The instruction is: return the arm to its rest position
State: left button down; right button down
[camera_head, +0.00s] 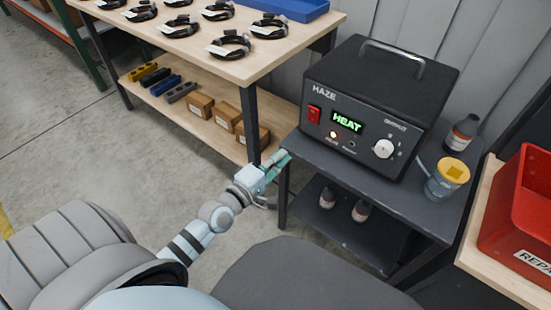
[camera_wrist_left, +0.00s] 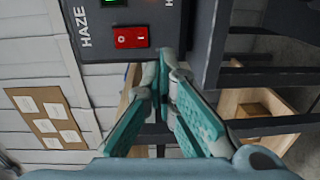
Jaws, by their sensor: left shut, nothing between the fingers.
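My left gripper (camera_head: 283,157) reaches in from the lower left at the front left corner of the dark cart, just in front of the haze machine (camera_head: 400,95). In the left wrist view its teal fingers (camera_wrist_left: 166,62) meet at the tips, with nothing visible between them. The haze machine is a black box with a top handle, a lit green "HEAT" display, a white knob and a red switch (camera_head: 314,115). The red switch also shows in the left wrist view (camera_wrist_left: 131,37), just beyond and left of the fingertips; the gripper appears apart from it. My right gripper is not in view.
The dark cart (camera_head: 340,185) holds a bottle (camera_head: 461,133) and a yellow-lidded jar (camera_head: 446,179); two bottles stand on its lower shelf. A wooden table (camera_head: 255,62) with cable coils stands behind left. A red bin (camera_head: 520,215) is at right. Open floor (camera_head: 70,160) lies left.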

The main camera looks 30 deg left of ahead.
pick_arm(q)
jog(key=shift+s+a, duration=0.1)
jog(key=shift+s, duration=0.5)
